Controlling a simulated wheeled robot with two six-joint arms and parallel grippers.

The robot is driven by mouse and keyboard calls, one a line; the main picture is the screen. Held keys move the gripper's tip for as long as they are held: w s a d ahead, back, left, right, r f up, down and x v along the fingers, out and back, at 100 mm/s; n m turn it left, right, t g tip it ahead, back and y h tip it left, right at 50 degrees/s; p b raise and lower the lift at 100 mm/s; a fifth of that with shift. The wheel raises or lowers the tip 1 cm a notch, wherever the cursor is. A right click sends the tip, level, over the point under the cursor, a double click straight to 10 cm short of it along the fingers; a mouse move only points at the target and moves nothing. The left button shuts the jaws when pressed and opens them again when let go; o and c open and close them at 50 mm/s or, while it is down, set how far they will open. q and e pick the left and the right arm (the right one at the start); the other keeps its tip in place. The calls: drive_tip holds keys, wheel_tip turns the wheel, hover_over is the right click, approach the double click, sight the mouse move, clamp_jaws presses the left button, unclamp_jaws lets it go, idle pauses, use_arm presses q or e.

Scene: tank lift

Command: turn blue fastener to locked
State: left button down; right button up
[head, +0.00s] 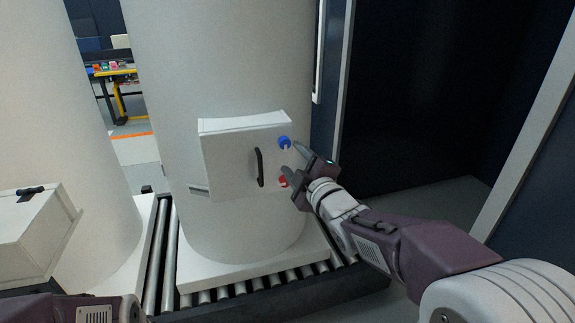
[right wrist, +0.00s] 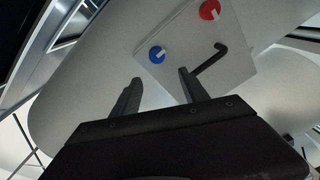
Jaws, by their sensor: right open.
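The blue fastener (head: 284,142) is a round knob at the upper right of a white box panel (head: 228,165) on the tall pale tank. In the right wrist view the blue fastener (right wrist: 157,55) shows a white mark on its face. My right gripper (head: 292,159) is open and empty, close to the panel's right side. In the right wrist view, its two fingers (right wrist: 160,78) point toward the blue fastener, which lies beyond and roughly between the tips, apart from them. Only part of my left arm shows at the bottom left; its gripper is out of view.
A red fastener (head: 283,181) sits below the blue one, close to my right gripper's lower finger. A black handle (head: 259,167) stands out from the panel. The tank (head: 215,60) rests on a roller conveyor (head: 245,291). Another tank (head: 45,120) stands at left.

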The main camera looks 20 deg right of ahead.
sight(286, 145)
drive_tip(key=shift+h, duration=0.3)
drive_tip(key=w, duration=0.3)
drive_tip(key=w+p, duration=0.1)
drive_tip(key=w, duration=0.4)
drive_tip(key=shift+w+d+f, duration=0.3)
drive_tip(key=shift+w+f, duration=0.05)
drive_tip(key=shift+f, duration=0.05)
use_arm(q)
drive_tip(key=shift+f, duration=0.3)
use_arm(e)
clamp_jaws()
